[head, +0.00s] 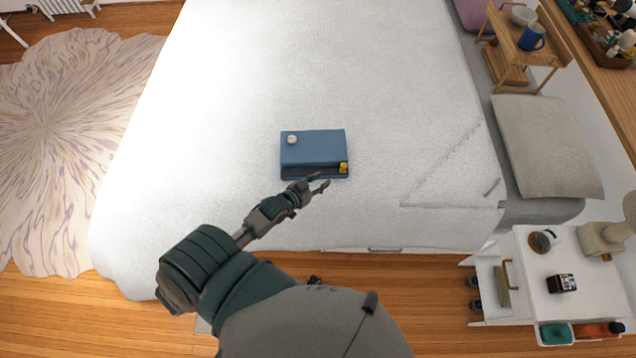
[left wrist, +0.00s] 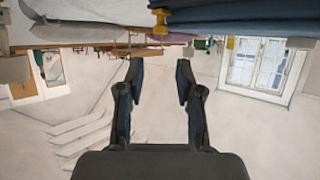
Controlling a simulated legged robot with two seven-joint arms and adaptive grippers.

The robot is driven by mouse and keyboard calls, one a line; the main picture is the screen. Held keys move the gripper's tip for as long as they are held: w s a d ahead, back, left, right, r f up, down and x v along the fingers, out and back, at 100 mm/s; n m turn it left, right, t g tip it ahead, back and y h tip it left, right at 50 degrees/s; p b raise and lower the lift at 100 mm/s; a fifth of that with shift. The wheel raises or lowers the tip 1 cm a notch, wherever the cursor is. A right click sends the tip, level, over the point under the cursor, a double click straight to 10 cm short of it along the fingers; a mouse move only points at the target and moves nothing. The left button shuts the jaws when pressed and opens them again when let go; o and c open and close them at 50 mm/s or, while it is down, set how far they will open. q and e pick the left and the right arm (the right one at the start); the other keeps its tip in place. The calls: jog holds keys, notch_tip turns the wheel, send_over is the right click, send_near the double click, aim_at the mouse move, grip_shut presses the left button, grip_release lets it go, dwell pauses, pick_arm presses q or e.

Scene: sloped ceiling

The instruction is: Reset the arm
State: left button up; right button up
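My left gripper (head: 320,181) is over the near part of the white bed, just in front of a blue box (head: 312,148). Its two fingers are apart with nothing between them; the left wrist view also shows the open, empty fingers (left wrist: 160,68). The box has a small whitish round thing (head: 292,140) on top and a small yellow thing (head: 344,168) at its near right corner. In the left wrist view the room appears upside down and the blue box (left wrist: 240,20) shows at the top edge. I cannot tell whether a finger touches the box. My right gripper is not in view.
The white bed (head: 400,90) fills the middle. A grey pillow (head: 545,145) lies at its right, with a wooden tray stand (head: 515,50) behind. A white side table (head: 545,285) with small items stands at lower right. A patterned rug (head: 60,130) lies left on the wooden floor.

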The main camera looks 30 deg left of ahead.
pick_arm(q)
jog(key=shift+s+a+r, duration=0.1)
jog(key=shift+s+r, duration=0.15)
jog(key=shift+s, duration=0.35)
